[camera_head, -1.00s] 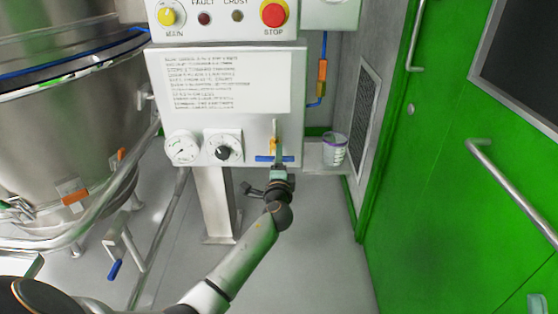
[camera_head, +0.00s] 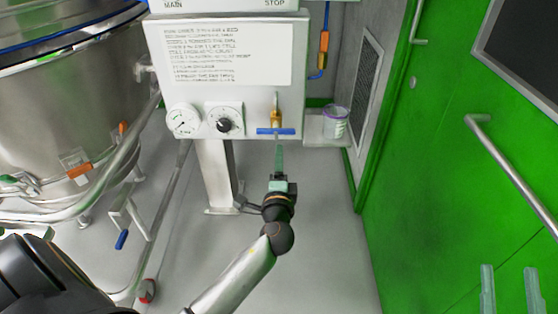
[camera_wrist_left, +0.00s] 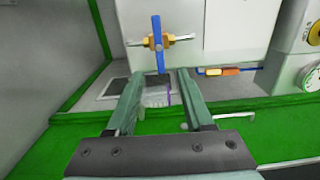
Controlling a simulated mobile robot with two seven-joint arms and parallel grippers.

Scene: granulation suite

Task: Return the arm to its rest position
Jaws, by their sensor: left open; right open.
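My left gripper (camera_head: 279,150) points up toward the white panel, just below a brass valve (camera_head: 276,117) with a blue T-handle (camera_head: 265,131). Its green fingers look apart from the handle. In the left wrist view the open, empty fingers (camera_wrist_left: 160,75) stand either side of the picture's middle. The blue handle (camera_wrist_left: 157,30) shows beyond their tips there. My left arm reaches in from the bottom of the head view. The open fingertips of my right gripper (camera_head: 510,276) show at the lower right, with nothing between them; the rest of it is out of view.
A clear cup (camera_head: 335,124) stands on a small shelf right of the panel. A gauge (camera_head: 183,120) and a black knob (camera_head: 224,121) are left of the valve. A steel vessel (camera_head: 70,105) fills the left, and a green door (camera_head: 440,170) the right. The floor between is clear.

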